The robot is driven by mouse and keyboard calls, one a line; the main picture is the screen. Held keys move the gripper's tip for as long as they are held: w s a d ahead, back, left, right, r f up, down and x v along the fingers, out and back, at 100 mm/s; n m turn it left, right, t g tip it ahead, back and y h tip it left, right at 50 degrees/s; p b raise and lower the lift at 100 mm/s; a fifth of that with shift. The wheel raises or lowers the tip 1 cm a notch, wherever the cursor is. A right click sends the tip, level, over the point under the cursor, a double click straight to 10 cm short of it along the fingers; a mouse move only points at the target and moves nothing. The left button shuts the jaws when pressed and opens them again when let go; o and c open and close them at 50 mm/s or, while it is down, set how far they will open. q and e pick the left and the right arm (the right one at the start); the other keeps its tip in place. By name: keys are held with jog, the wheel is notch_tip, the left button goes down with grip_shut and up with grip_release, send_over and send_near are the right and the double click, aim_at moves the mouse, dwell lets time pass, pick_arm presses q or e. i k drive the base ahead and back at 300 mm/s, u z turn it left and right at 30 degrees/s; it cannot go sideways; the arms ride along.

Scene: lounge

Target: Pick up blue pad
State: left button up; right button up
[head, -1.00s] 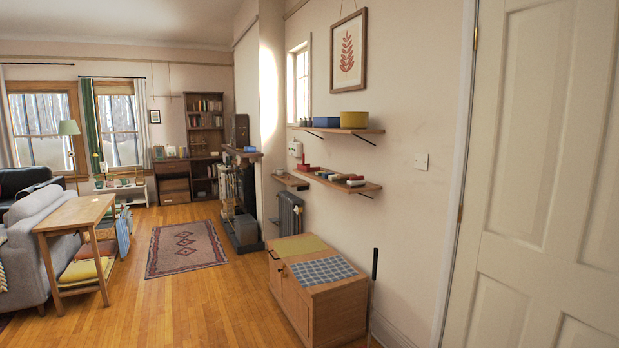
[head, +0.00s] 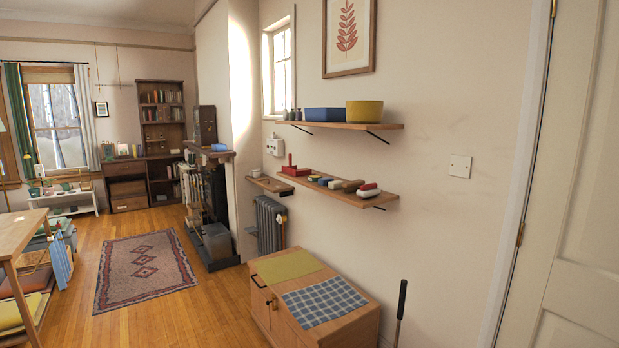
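Several small things lie in a row on the lower wall shelf (head: 345,196). Among them are a small blue piece (head: 313,178), a red piece with an upright handle (head: 292,169) and a red and white piece (head: 368,190). The blue one may be the blue pad, but it is too small to be sure. A blue and white checked cloth (head: 326,302) lies flat on the low wooden cabinet (head: 345,333). Neither of my grippers shows.
A blue box (head: 323,114) and a yellow bowl (head: 364,113) stand on the upper shelf (head: 345,126). A yellow-green mat (head: 287,265) shares the cabinet top. A dark-handled pole (head: 401,305) stands right of the cabinet. A wooden table (head: 20,228) is at left. The floor around the rug (head: 146,270) is clear.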

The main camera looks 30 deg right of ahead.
aim_at(323, 182)
jog(key=i, duration=1.2)
jog(key=z, duration=0.85)
jog(key=i, duration=0.45)
jog(key=u, duration=0.5)
